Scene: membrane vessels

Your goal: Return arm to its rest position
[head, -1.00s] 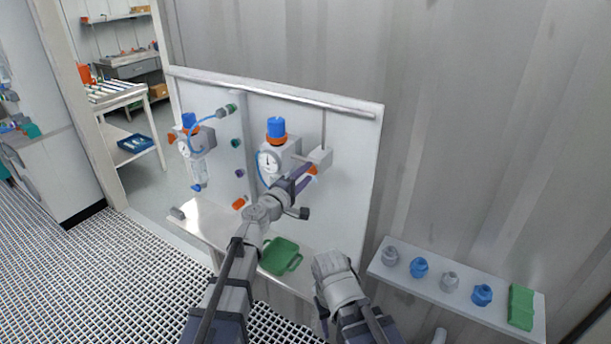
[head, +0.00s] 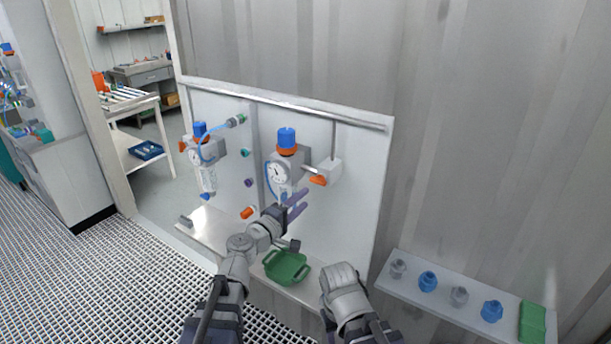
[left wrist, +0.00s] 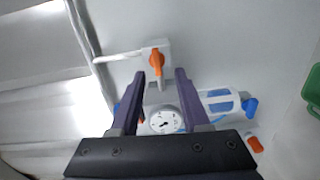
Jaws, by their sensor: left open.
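My left gripper (head: 294,200) is in front of the white panel, below the right-hand regulator (head: 286,160) with its blue knob and round gauge. Its purple fingers are apart with nothing between them; they also show open in the left wrist view (left wrist: 160,80). In that view, the orange valve handle (left wrist: 156,60) on its pale block lies beyond the fingertips, and the gauge (left wrist: 163,122) shows between the fingers. The handle (head: 318,180) is clear of the gripper in the head view. My right arm (head: 345,295) is at the lower middle; its fingers are not visible.
A green tray (head: 287,268) sits on the ledge below the panel. A second regulator (head: 205,150) with a blue hose is on the panel's left. A shelf (head: 385,287) at right carries grey and blue fittings and a green block (head: 532,322).

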